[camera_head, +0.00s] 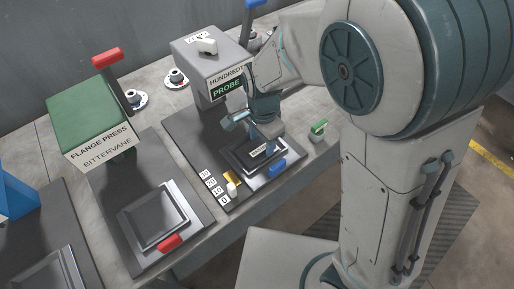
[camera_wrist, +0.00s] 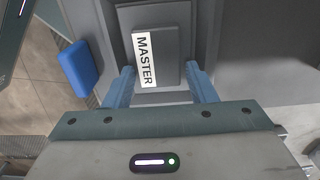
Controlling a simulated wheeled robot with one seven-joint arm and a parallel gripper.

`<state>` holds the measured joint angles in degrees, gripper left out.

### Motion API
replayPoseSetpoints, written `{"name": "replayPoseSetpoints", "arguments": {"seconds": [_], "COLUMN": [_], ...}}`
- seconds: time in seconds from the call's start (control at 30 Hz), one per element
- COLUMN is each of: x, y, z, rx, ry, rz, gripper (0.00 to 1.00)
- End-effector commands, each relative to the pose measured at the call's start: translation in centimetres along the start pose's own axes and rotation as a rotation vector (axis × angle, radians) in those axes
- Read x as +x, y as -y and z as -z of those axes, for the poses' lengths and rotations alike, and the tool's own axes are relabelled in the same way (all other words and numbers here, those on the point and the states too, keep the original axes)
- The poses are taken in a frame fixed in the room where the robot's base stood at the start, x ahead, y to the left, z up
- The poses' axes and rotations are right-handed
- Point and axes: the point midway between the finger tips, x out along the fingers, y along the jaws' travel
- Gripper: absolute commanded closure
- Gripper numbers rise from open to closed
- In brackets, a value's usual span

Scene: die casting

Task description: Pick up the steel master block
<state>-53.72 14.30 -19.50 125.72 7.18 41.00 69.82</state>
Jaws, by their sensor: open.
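The steel master block (camera_wrist: 171,58) is a dark grey block with a white "MASTER" label, and it lies in a shallow framed tray (camera_wrist: 197,40). In the head view the block (camera_head: 268,152) sits in its tray on the dark plate of the probe station, partly hidden by my gripper. My gripper (camera_wrist: 162,78) is open, with one blue-grey finger on each side of the block's near end. I cannot tell whether the fingers touch it. In the head view my gripper (camera_head: 262,136) is over the tray.
A blue handle (camera_wrist: 78,68) sits beside the tray. The grey probe machine (camera_head: 214,62) stands behind it. A slider scale (camera_head: 219,188) lies left of the tray, and a green-topped button box (camera_head: 318,130) right. The green flange press (camera_head: 94,118) is further left, with an empty tray.

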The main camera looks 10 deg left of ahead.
Motion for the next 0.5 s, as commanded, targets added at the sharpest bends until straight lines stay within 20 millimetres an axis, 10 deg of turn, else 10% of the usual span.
{"name": "replayPoseSetpoints", "arguments": {"seconds": [0.13, 0.33, 0.5], "x": [-0.05, -0.07, -0.16], "y": [0.01, 0.01, 0.06], "z": [-0.01, -0.01, 0.00], "rx": [0.000, 0.000, 0.000], "ry": [0.000, 0.000, 0.000], "rz": [0.000, 0.000, 0.002], "gripper": [0.49, 1.00, 1.00]}}
